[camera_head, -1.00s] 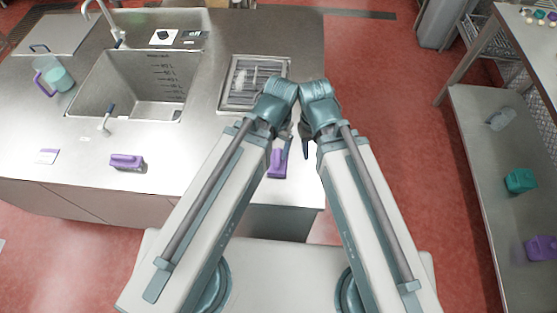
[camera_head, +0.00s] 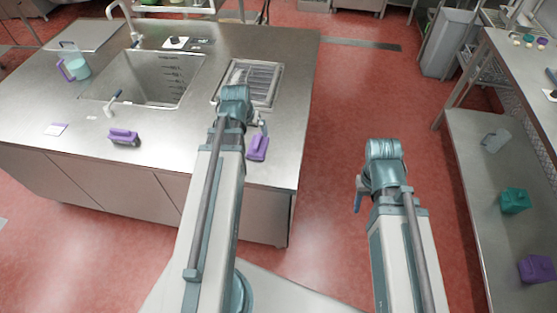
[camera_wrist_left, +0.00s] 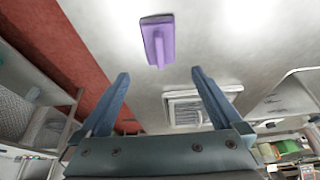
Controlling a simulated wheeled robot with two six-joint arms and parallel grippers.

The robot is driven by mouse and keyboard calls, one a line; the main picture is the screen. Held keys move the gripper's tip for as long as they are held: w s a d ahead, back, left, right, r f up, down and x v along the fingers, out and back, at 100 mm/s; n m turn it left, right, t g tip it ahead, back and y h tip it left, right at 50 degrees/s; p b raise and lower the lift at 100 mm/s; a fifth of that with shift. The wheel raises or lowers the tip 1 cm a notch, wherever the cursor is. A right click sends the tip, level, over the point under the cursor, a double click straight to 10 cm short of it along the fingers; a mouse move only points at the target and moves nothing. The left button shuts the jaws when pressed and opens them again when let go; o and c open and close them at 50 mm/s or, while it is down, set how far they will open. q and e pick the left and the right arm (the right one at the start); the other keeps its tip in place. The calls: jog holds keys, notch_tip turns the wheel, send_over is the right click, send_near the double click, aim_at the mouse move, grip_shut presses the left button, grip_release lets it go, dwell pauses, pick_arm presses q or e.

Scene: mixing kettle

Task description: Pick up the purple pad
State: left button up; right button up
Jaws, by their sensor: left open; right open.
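A purple pad (camera_head: 258,147) with a raised grip lies on the steel counter (camera_head: 190,150) near its right front corner. It also shows in the left wrist view (camera_wrist_left: 158,40), beyond the fingertips and apart from them. A second purple pad-like tool (camera_head: 124,137) lies further left, in front of the sink. My left gripper (camera_head: 262,127) is partly hidden behind its wrist, close to the right-hand pad in the head view. Its two blue fingers are spread and empty in the wrist view (camera_wrist_left: 159,75). My right gripper (camera_head: 359,195) is open over the red floor, right of the counter, and mostly hidden.
A sink (camera_head: 150,78) and a drain grate (camera_head: 250,82) are set into the counter. A shelf unit (camera_head: 470,160) at the right holds teal and purple items. Open red floor lies between.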

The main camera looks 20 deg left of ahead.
aim_at(257, 141)
pick_arm(q)
jog(key=b+x, duration=0.7)
jog(key=x, duration=0.1)
jog(key=shift+f+b, duration=0.1)
jog(key=shift+b, duration=0.2)
jog(key=shift+w+a+f, duration=0.1)
jog(key=shift+f, duration=0.1)
pick_arm(e)
notch_tip(257, 141, down, 8)
jog(key=shift+s+d, duration=0.15)
jog(key=shift+d, duration=0.2)
pick_arm(q)
jog(key=shift+f, duration=0.1)
pick_arm(e)
jog(key=shift+f, duration=0.15)
pick_arm(q)
jog(key=b+x, duration=0.5)
jog(key=shift+w, duration=0.15)
pick_arm(e)
notch_tip(257, 141, down, 5)
jog(key=shift+r, duration=0.2)
pick_arm(q)
jog(key=c, duration=1.1)
